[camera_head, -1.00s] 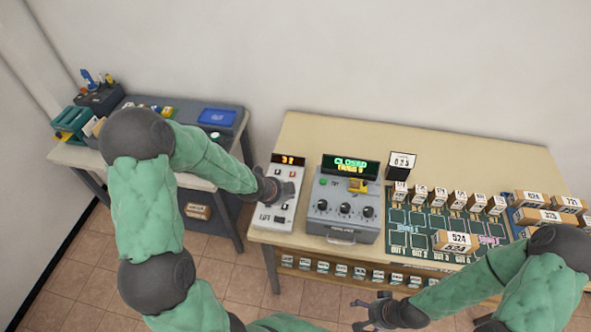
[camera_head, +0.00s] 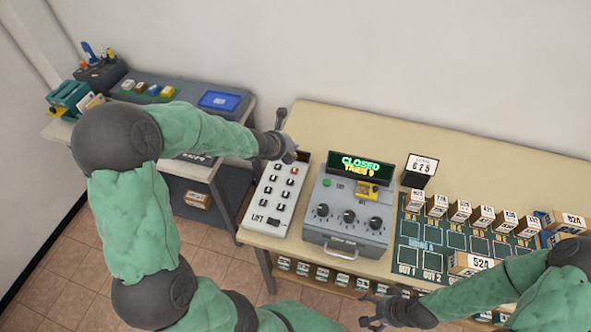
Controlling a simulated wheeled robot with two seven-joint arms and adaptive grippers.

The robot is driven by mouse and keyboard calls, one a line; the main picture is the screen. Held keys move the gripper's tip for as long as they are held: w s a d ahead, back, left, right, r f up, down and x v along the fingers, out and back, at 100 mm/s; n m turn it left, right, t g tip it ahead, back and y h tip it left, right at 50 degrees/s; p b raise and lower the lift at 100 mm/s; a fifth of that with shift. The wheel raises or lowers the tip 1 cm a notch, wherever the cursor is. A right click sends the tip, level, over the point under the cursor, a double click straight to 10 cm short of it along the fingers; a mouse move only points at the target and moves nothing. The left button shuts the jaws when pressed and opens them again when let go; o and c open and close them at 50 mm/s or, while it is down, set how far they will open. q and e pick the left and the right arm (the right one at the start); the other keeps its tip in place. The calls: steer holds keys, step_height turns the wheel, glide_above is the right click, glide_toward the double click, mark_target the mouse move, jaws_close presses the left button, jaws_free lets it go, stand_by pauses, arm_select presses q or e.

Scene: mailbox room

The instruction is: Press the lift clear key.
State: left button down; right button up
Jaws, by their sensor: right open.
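A pale keypad (camera_head: 264,203) stands at the table's left end, with two columns of dark keys and one red key (camera_head: 294,171) at upper right. "LIFT" is printed near its front edge beside a black key (camera_head: 273,221). The key labels are too small to read. My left gripper (camera_head: 287,137) hangs over the keypad's back end and hides its display. Whether its fingers are apart is unclear, and I see nothing held. My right gripper (camera_head: 368,314) is open and empty, low in front of the table, away from the keypad.
A grey console (camera_head: 347,212) with knobs and a lit "CLOSED" display (camera_head: 359,168) stands right of the keypad. Further right are a green sorting mat (camera_head: 408,240), small boxes and a number sign (camera_head: 420,170). A side bench (camera_head: 182,168) stands at left.

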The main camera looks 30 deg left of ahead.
arm_select(q)
steer(key=shift+f, duration=0.1)
steer(key=b, duration=0.7)
glide_above(292, 171)
step_height(292, 171, down, 8)
steer(key=shift+d+r, duration=0.1)
steer(key=shift+r, duration=0.15)
steer(key=shift+f+b, duration=0.5)
steer(key=shift+f, duration=0.1)
steer(key=shift+f, duration=0.1)
stand_by(0.5)
steer(key=shift+f+b, duration=0.3)
steer(key=shift+b, duration=0.2)
steer(key=shift+f+b, duration=0.45)
steer(key=shift+b, duration=0.05)
stand_by(0.6)
steer(key=shift+r, duration=0.1)
steer(key=shift+r+p, duration=0.7)
steer(key=shift+r, duration=0.1)
